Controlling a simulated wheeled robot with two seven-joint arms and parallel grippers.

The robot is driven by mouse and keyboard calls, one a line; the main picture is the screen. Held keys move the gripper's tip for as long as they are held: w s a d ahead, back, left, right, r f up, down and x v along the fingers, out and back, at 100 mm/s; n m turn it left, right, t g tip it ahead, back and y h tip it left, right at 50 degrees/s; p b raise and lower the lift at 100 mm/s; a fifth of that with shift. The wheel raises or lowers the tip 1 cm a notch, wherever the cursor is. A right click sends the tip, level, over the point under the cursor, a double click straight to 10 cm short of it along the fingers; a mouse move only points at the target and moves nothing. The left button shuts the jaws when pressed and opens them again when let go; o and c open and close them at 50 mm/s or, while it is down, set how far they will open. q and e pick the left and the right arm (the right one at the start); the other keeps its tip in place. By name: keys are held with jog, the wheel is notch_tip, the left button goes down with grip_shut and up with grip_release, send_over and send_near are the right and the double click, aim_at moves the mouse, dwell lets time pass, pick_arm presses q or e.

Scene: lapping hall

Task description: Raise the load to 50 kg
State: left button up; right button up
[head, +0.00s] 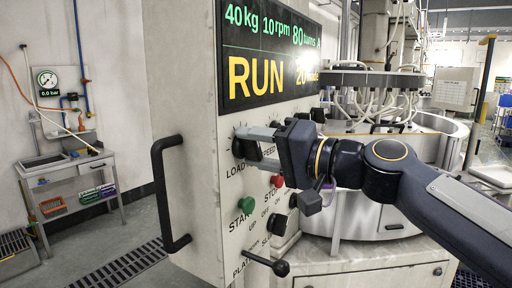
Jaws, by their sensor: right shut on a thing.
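The control cabinet (200,90) carries a display (265,50) reading 40 kg, 10 rpm, 80 turns and RUN, with a smaller 20 beside it. My right gripper (247,147) reaches in from the right and is shut on the black LOAD knob (239,149), below the display. The fingers hide much of the knob and part of the SPEED label. A green START button (246,205) and a red STOP button (277,181) sit below. My left gripper is out of view.
A black handle (165,195) sticks out at the cabinet's left. A black-knobbed lever (281,268) juts out low in front. The lapping machine (425,135) stands behind my right arm.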

jog(key=m+p, duration=0.1)
jog(key=m, duration=0.3)
jog(key=shift+m, duration=0.4)
dwell(0.4)
jog(key=o, duration=1)
jog(key=shift+c, duration=0.2)
jog(key=b+v, duration=0.2)
jog(key=v, duration=0.6)
